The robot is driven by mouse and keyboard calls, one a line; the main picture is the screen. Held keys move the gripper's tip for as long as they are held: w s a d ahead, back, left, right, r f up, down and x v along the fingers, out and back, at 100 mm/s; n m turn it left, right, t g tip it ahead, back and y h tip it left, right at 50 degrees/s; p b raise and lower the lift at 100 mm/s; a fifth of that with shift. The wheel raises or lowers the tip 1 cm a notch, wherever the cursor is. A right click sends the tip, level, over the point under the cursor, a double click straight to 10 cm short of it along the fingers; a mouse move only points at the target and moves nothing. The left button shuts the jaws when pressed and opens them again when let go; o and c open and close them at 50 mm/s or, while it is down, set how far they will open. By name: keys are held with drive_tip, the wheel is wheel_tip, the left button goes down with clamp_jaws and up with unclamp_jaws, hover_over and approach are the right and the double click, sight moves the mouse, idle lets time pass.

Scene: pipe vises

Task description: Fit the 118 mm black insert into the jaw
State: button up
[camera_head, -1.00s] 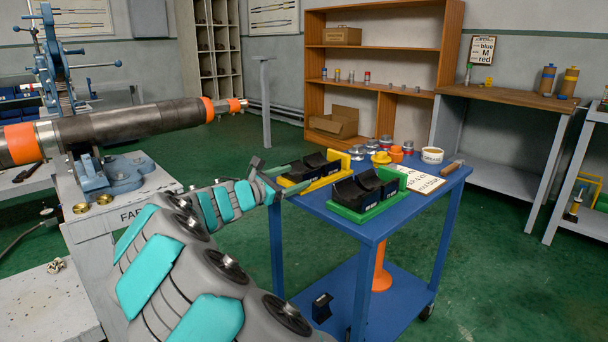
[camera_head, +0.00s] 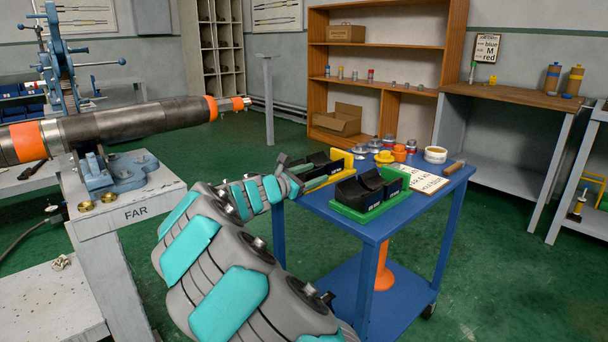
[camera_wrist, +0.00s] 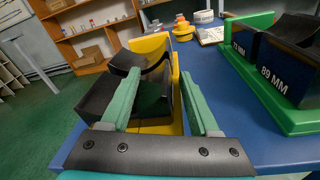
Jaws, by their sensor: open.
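A yellow tray (camera_wrist: 150,43) holds black inserts with curved hollows, one farther (camera_wrist: 130,62) and one nearer (camera_wrist: 152,98); no size label on them is readable. My gripper (camera_wrist: 162,78) is open, with its green fingers over the yellow tray. The nearer insert shows between and left of the fingers; I cannot tell whether they touch it. In the head view, my gripper (camera_head: 297,172) is at the cart's left edge and partly hides the yellow tray (camera_head: 341,160). A blue vise (camera_head: 118,174) stands at left by a dark pipe (camera_head: 130,122); its jaw is not clearly visible.
A green tray (camera_wrist: 292,118) right of the yellow one holds black inserts marked 73 MM and 89 MM (camera_wrist: 285,70). The blue cart (camera_head: 372,228) also carries cans, a label card (camera_head: 425,180) and a hammer. The pipe extends over the floor between vise and cart.

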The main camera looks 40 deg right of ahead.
clamp_jaws()
drive_tip(key=shift+f, duration=0.15)
idle(0.4)
